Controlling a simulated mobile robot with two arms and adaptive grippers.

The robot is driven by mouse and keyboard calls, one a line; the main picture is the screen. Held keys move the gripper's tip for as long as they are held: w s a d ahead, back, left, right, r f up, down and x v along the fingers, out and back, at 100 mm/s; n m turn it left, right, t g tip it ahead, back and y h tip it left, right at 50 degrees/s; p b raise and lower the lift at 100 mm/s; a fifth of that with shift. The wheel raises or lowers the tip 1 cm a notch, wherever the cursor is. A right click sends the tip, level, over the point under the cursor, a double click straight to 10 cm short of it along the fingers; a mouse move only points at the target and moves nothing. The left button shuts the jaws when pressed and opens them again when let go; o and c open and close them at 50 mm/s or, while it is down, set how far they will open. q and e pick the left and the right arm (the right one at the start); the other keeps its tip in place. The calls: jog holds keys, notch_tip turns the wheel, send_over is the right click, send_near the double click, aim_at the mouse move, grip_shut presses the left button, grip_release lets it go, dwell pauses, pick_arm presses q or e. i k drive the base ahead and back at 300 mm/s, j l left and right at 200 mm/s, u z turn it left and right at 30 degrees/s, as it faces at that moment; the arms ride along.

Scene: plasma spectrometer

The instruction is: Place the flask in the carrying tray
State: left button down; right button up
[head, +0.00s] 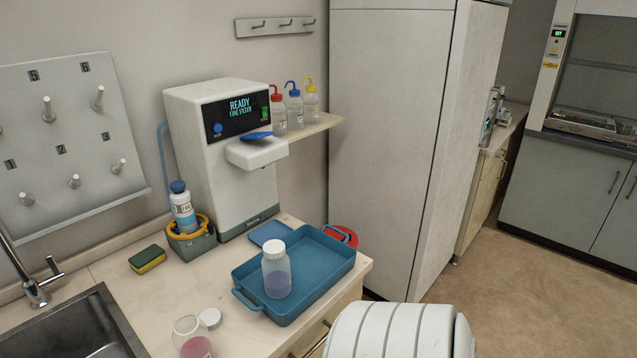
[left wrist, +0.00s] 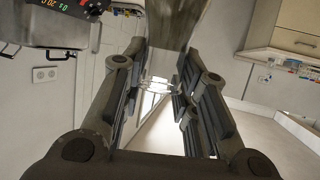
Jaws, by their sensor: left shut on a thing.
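The blue carrying tray (head: 335,262) lies on the counter, a loop handle at its near left end. A clear bottle (head: 277,272) with a white cap and purple liquid stands upright in it. In the left wrist view my left gripper (left wrist: 158,88) is shut on a clear glass thing (left wrist: 160,80), which looks like the flask. Most of it is hidden between the fingers. My left gripper is not in the head view. My right gripper is in neither view.
A clear vessel with pink liquid (head: 196,347) and a white lid (head: 210,318) are left of the tray. Behind are a white dispenser (head: 215,170), a blue-capped bottle (head: 182,208) and a sponge (head: 148,259). The sink (head: 75,330) is at lower left. The tray's right part is free.

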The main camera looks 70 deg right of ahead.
aim_at(313, 263)
jog(key=l+z, duration=0.1)
jog(key=z, duration=1.4)
jog(key=k+l, duration=0.05)
